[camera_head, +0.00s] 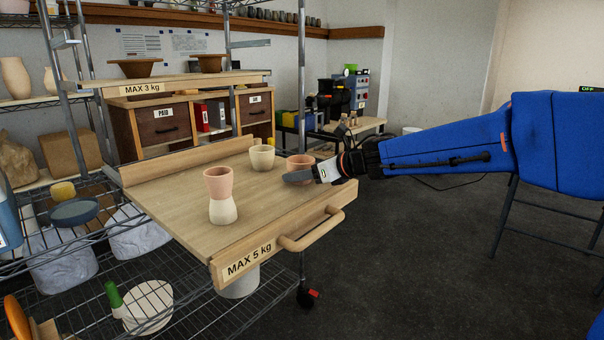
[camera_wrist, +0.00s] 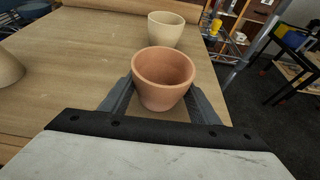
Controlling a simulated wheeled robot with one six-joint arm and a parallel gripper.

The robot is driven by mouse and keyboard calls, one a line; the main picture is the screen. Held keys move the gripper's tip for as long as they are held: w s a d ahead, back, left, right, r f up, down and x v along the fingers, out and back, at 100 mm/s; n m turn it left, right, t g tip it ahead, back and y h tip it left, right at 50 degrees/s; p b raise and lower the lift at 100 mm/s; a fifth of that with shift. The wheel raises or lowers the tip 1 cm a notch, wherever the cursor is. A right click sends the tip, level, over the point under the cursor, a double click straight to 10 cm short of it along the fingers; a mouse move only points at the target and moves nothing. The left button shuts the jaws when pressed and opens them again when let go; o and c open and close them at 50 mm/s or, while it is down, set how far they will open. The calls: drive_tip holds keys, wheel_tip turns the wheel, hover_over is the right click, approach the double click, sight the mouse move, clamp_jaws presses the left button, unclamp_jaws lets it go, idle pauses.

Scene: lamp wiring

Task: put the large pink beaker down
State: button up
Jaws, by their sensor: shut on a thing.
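The pink beaker (camera_head: 300,163), a reddish-pink open cup, is upright between the fingers of my gripper (camera_head: 298,176) near the shelf's right end. It also shows in the wrist view (camera_wrist: 162,85), with a finger against each side and its mouth empty. My gripper is shut on it. A finger hides its lower part in the head view, and I cannot tell whether its base touches the wood. Another pink beaker (camera_head: 218,182) sits on an upside-down cream beaker (camera_head: 223,211) at the shelf's front left. A cream beaker (camera_head: 262,158) stands upright behind the held one, apart from it.
The wooden pull-out shelf (camera_head: 180,190) has a front handle (camera_head: 312,232) and a "MAX 5 kg" label. Its middle is bare. A low wooden rail (camera_head: 185,160) runs along its back. An upper shelf (camera_head: 175,80) marked "MAX 3 kg" and metal rack posts stand behind.

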drive_tip(key=o, duration=1.1)
drive_tip(key=shift+o, duration=0.2)
drive_tip(key=shift+r, duration=0.1)
